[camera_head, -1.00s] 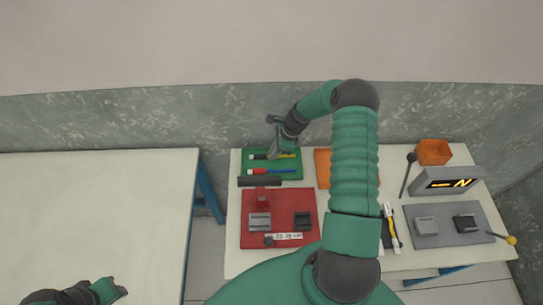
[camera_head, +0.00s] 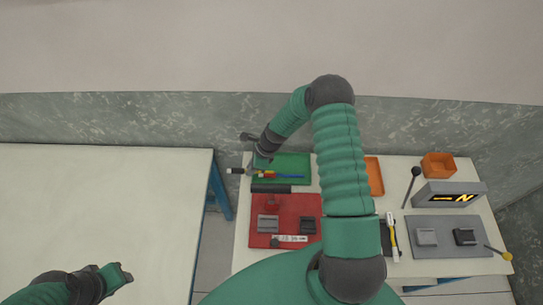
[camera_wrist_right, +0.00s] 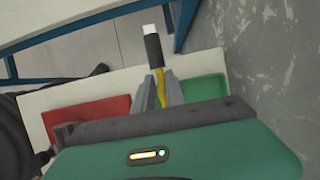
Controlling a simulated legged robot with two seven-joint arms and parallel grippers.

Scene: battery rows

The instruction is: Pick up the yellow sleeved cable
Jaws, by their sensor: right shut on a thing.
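The yellow sleeved cable (camera_wrist_right: 160,88) is between the fingers of my right gripper (camera_wrist_right: 160,79) in the right wrist view. Its black sleeve and white tip stick out past the fingertips. In the head view my right gripper (camera_head: 256,164) is at the left side of the green mat (camera_head: 297,161). The cable's dark and white end (camera_head: 236,170) pokes out to the left there. The gripper hides part of the cable. A blue cable (camera_head: 290,176) with a red part lies on the green mat. My left gripper (camera_head: 118,275) is low at the left, above the pale table, its jaws unclear.
A red mat (camera_head: 262,239) with grey and dark blocks is in front of the green mat. An orange bin (camera_head: 438,165), a grey display (camera_head: 448,194) and a grey mat (camera_head: 447,247) are at the right. The left table (camera_head: 105,200) is bare.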

